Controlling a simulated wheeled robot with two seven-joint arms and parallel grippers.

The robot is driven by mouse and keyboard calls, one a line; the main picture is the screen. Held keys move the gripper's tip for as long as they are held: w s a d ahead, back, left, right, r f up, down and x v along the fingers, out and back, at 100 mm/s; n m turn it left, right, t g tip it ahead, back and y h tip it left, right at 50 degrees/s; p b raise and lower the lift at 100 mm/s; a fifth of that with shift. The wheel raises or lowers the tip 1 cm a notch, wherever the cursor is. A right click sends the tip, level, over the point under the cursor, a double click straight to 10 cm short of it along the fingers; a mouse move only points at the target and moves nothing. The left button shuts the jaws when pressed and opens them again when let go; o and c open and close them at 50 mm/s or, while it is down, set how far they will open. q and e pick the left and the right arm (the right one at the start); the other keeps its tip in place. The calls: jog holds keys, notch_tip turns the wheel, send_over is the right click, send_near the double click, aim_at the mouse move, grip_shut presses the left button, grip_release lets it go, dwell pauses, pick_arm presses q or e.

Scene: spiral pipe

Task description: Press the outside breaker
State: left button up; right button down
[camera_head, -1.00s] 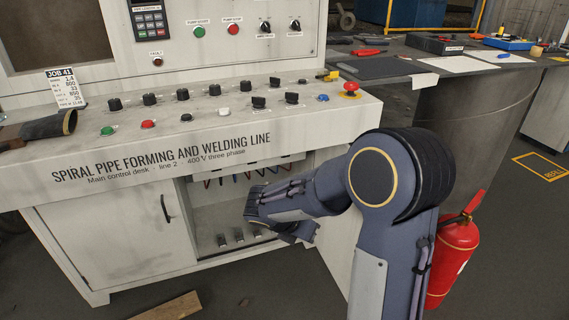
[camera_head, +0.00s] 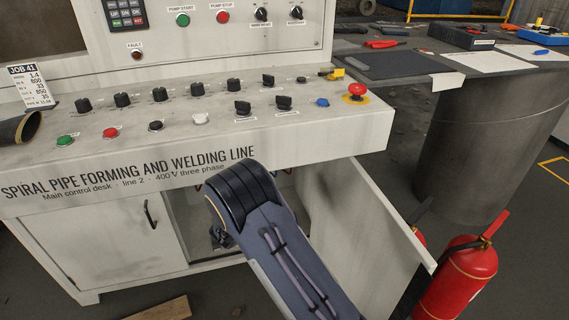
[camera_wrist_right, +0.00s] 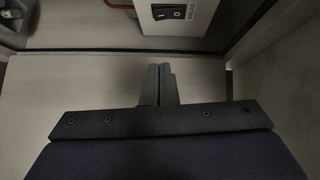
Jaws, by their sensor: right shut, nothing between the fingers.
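In the right wrist view a black rocker breaker (camera_wrist_right: 168,12) sits on a white box at the top edge, with a sideways label beside it that is cut off and hard to read. My right gripper (camera_wrist_right: 160,68) is shut and empty, its fingertips below the breaker in the picture and apart from it. In the head view my right arm reaches into the open cabinet under the control desk (camera_head: 150,150). The arm and desk hide the gripper and the breaker there. My left gripper is not in view.
The cabinet's open door (camera_head: 375,225) stands right of my arm. A red fire extinguisher (camera_head: 460,275) stands beyond it. A red curved bar (camera_wrist_right: 120,4) shows near the white box in the wrist view. A wooden board (camera_head: 160,308) lies on the floor.

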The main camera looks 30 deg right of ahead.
jog(key=w+a+b+x, duration=0.1)
jog(key=b+x, duration=0.4)
jog(key=x, duration=0.8)
jog(key=shift+w+a+f+b, duration=0.15)
jog(key=shift+w+a+b, duration=0.15)
jog(key=shift+w, duration=0.35)
jog(key=shift+w+d+f+m, duration=0.1)
jog(key=shift+w+m, duration=0.15)
jog(key=shift+m, duration=0.05)
jog(key=shift+s, duration=0.1)
